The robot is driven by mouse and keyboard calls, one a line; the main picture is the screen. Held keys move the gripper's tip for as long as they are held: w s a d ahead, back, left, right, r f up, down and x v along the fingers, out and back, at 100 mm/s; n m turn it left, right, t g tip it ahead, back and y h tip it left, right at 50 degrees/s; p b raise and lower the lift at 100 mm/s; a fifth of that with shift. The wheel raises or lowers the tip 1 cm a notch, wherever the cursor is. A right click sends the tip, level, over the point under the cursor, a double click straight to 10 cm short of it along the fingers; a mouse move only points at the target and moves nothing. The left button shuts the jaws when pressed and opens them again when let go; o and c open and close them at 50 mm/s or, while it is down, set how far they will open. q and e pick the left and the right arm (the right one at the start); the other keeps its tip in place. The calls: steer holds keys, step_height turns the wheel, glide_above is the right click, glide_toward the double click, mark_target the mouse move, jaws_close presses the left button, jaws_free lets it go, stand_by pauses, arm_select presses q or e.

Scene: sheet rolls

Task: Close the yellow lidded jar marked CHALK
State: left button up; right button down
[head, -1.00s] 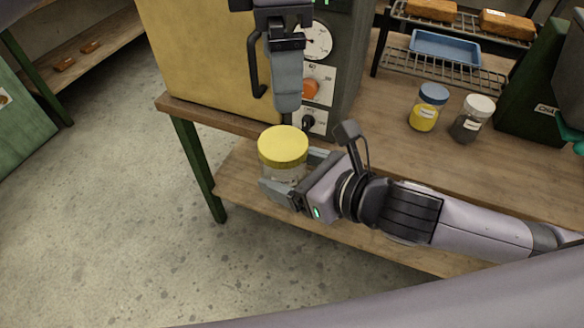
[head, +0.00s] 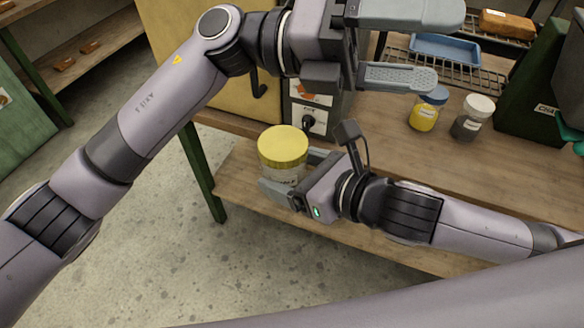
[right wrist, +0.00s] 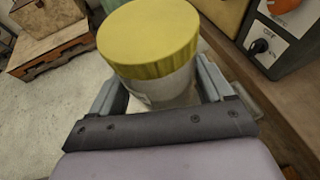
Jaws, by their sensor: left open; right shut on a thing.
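A clear jar (head: 283,174) with a yellow lid (head: 283,146) is held upright in front of the bench. In the right wrist view the yellow lid (right wrist: 148,36) sits on top of the jar body (right wrist: 165,88); I cannot tell whether it is fully tightened. A pale label shows partly, its lettering unreadable. My right gripper (head: 290,176) is shut around the jar body below the lid. My left gripper (head: 412,44) is open and empty, up and to the right of the jar, fingers pointing right, apart from the lid.
A cabinet with knobs (head: 312,105) stands behind the jar. A blue-lidded yellow jar (head: 426,112) and a white-lidded grey jar (head: 470,122) stand on the bench. Behind them is a rack with a blue tray (head: 447,48). Open floor lies at left.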

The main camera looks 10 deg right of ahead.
steer(key=shift+r, duration=0.1)
arm_select(q)
steer(key=w+a+f+n+t+h, duration=0.1)
steer(key=w+a+n+t+h, duration=0.35)
steer(key=n+t, duration=0.4)
steer(key=w+a+n+t+h, duration=0.3)
steer(key=w+n+t, duration=0.35)
steer(key=n, duration=0.35)
steer(key=w+a+f+n+t+y, duration=0.6)
steer(key=a+f+n+t+y, duration=0.45)
steer(key=n, duration=0.65)
steer(key=s+a+f+n+y, duration=0.3)
steer(key=a+f+n+y, duration=0.15)
steer(key=f, duration=0.65)
steer(key=s+a+f+n+y, duration=0.3)
steer(key=a+f+y, duration=0.15)
steer(key=f, duration=0.55)
steer(key=s+a+f+n+g+y, duration=0.1)
steer(key=s+a+f+g, duration=0.2)
steer(key=s+f, duration=0.4)
steer(key=s+a+f+n+g+y, duration=0.1)
steer(key=s+a+f+g+y, duration=0.1)
steer(key=s+a+f, duration=0.4)
steer(key=s+f+g, duration=0.1)
steer(key=s, duration=0.1)
steer(key=shift+s+f, duration=0.25)
steer(key=shift+s, duration=0.05)
